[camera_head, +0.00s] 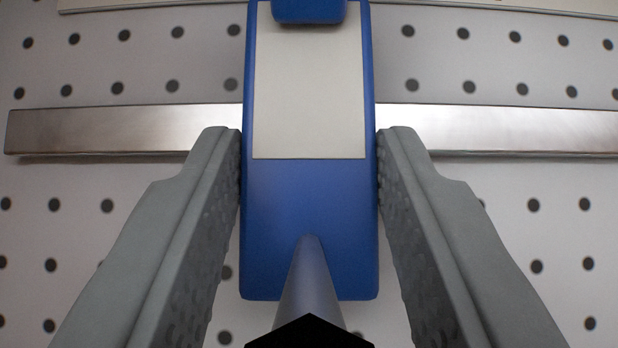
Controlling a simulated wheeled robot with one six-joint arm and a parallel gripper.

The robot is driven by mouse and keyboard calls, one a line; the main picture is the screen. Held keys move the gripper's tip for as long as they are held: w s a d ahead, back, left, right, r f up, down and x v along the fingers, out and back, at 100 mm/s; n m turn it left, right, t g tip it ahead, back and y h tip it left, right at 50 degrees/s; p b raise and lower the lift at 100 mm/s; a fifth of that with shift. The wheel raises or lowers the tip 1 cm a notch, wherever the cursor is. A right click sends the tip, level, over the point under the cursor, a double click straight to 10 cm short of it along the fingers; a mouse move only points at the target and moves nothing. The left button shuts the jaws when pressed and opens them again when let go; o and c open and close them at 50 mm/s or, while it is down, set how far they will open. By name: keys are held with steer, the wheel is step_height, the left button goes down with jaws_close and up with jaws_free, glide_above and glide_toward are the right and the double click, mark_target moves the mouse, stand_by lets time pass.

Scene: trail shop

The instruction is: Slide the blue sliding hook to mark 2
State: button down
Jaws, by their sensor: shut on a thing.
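The blue sliding hook (310,200) is in the middle of the camera view, upright on a horizontal metal rail (500,128). It has a blank pale label (308,100) on its face, a blue piece at its top and a prong pointing toward me at the bottom. My gripper (309,140) is shut on the hook, with one grey finger against each side edge. The hook hides the rail behind it. Mark 2 cannot be made out in this view.
The rail's left end (12,132) shows near the left edge; to the right the rail runs out of view. A white pegboard (540,220) with dark holes lies behind. A pale strip (150,5) crosses the top. The rail on both sides of the hook is clear.

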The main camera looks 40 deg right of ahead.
steer(key=w+a, duration=0.2)
steer(key=a, duration=0.1)
steer(key=shift+w+a, duration=0.15)
steer(key=c, duration=0.9)
jaws_free()
steer(key=v, duration=1.7)
steer(key=shift+f, duration=0.25)
